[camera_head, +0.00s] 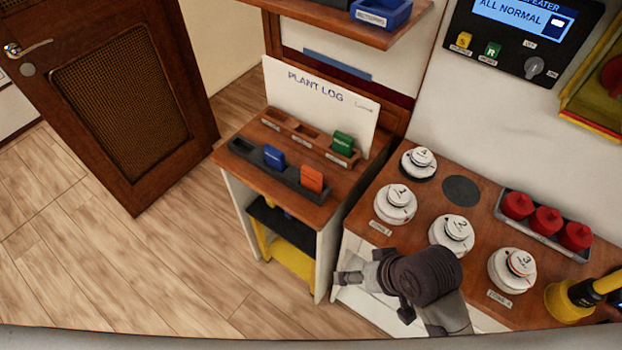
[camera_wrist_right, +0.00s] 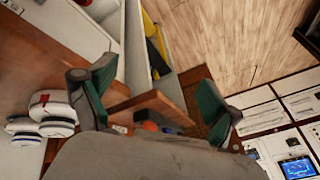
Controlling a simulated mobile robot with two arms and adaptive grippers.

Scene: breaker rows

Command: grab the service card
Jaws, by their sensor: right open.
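Three upright cards stand on the wooden desk in the head view: a blue card (camera_head: 274,157) and an orange card (camera_head: 311,178) in a dark slotted holder (camera_head: 257,160), and a green card (camera_head: 342,144) in a wooden labelled rack (camera_head: 291,131) behind it. Their lettering is too small to read, so I cannot tell which is the service card. My right gripper (camera_head: 372,288) is in front of the counter, lower right of the cards. Its two fingers are apart and empty in the right wrist view (camera_wrist_right: 155,75). My left gripper is out of view.
A counter (camera_head: 389,245) to the right bears several white round detectors and a tray of red items (camera_head: 546,227). A white PLANT LOG board (camera_head: 320,100) stands behind the cards. A shelf (camera_head: 340,20) overhangs behind. Open floor (camera_head: 130,270) lies left.

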